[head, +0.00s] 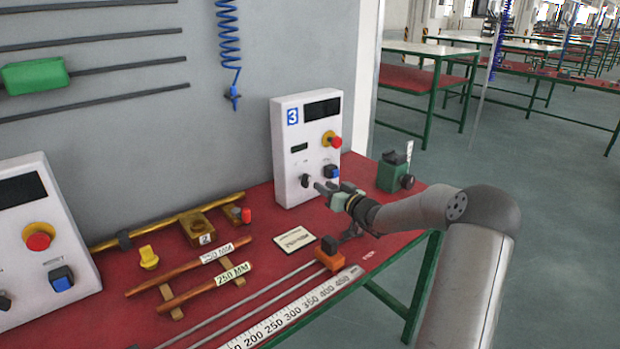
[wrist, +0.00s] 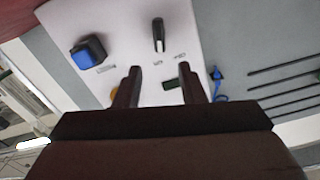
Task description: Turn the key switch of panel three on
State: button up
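Panel three (head: 293,150) is a white box with a blue "3" label, standing on the red bench in the head view. Its key switch (head: 305,181) is a small black knob low on the left of its face. In the wrist view, which looks upside down, the key switch (wrist: 158,35) is a dark upright bar on the white face. My gripper (head: 321,187) is in front of the panel's lower part, close to the switch. In the wrist view my gripper (wrist: 160,70) has its two fingers apart with nothing between them. The switch appears beyond the fingertips, apart from them.
Panel three also carries a blue button (head: 332,172), a red and yellow stop button (head: 333,141) and a dark display (head: 322,108). A green and black device (head: 391,174) stands to the right. Rods, rulers (head: 300,312) and brass parts lie on the bench to the left.

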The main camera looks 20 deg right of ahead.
aim_at(309, 177)
jog(key=x, duration=0.8)
jog(key=shift+p, duration=0.4)
